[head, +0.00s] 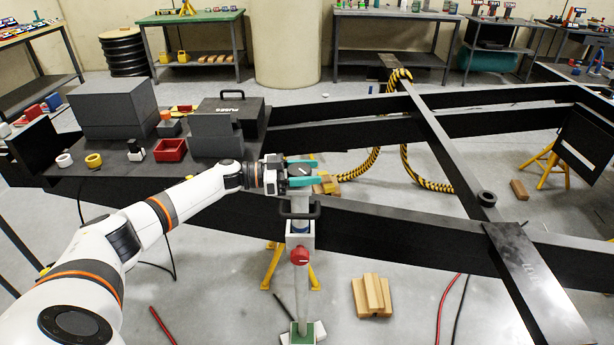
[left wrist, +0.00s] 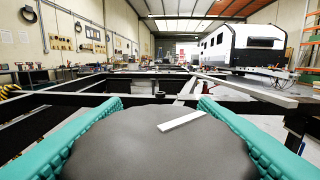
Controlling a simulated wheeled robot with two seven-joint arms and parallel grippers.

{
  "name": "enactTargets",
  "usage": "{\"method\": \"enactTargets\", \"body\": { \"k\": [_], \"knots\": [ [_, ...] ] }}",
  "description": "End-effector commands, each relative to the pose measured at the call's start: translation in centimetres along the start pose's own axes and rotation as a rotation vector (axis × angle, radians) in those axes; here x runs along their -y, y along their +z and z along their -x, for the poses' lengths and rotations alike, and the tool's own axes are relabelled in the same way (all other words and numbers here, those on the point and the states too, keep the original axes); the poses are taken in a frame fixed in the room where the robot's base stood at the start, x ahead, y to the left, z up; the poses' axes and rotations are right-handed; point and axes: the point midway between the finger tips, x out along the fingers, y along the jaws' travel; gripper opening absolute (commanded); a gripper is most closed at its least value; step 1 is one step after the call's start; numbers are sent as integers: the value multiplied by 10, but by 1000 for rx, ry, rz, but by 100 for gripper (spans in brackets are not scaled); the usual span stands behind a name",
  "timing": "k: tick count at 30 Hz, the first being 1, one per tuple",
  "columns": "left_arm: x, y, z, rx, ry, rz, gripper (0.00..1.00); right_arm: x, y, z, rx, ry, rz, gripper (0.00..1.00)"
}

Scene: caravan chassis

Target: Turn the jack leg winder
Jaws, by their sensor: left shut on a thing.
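The jack leg (head: 302,228) stands upright at the near chassis rail, with a black side handle, a red knob (head: 299,256) and a green foot (head: 303,331). Its winder (head: 300,170) is the dark round head at the top. In the left wrist view, the winder (left wrist: 150,150) fills the lower middle, with a white bar mark (left wrist: 181,121) pointing up and to the right. My left gripper (head: 301,173) is shut on the winder, its teal fingers on opposite sides; both fingers also show in the left wrist view (left wrist: 156,140). My right gripper is not in view.
Black chassis rails (head: 400,228) run across behind the leg. A platform at left holds grey boxes (head: 113,103), a black case (head: 233,108) and a red bin (head: 170,150). Wooden blocks (head: 372,296) lie on the floor at right. A striped hose (head: 407,150) hangs behind.

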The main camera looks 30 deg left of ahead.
Motion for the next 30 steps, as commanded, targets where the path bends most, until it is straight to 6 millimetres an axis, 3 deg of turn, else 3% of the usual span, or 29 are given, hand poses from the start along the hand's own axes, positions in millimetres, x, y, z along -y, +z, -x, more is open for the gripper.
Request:
{"method": "enactTargets", "body": {
  "k": [20,21,24,30],
  "knots": [
    [1,1,0,2,-72,-2,31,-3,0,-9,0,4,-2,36],
    [1,1,0,2,-71,-2,57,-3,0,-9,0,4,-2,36],
    [1,1,0,2,-71,-2,73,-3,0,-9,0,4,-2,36],
    [1,0,0,1,-72,-1,75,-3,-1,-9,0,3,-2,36]
  ]
}}
